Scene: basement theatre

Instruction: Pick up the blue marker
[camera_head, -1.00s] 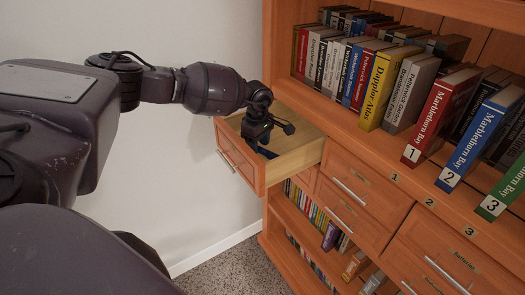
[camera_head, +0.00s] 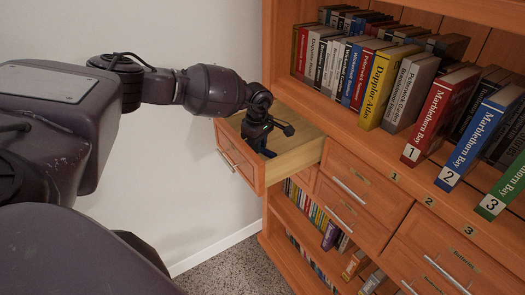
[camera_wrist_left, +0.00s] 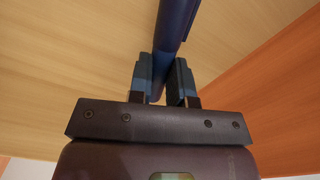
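The blue marker (camera_wrist_left: 176,28) shows in the left wrist view as a dark blue rod running from the top edge down between my finger pads. My left gripper (camera_wrist_left: 162,80) has one finger on each side of it, and the fingers look closed against it. In the head view my left gripper (camera_head: 262,148) reaches down into the open wooden drawer (camera_head: 300,155). The marker cannot be told apart from the dark fingers there. My right gripper is not in view.
The drawer's front panel (camera_head: 238,160) and side walls stand close around my left gripper. The orange bookcase (camera_head: 345,125) is to the right, with rows of books and closed drawers (camera_head: 352,182). A pale wall (camera_head: 200,35) is behind my arm.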

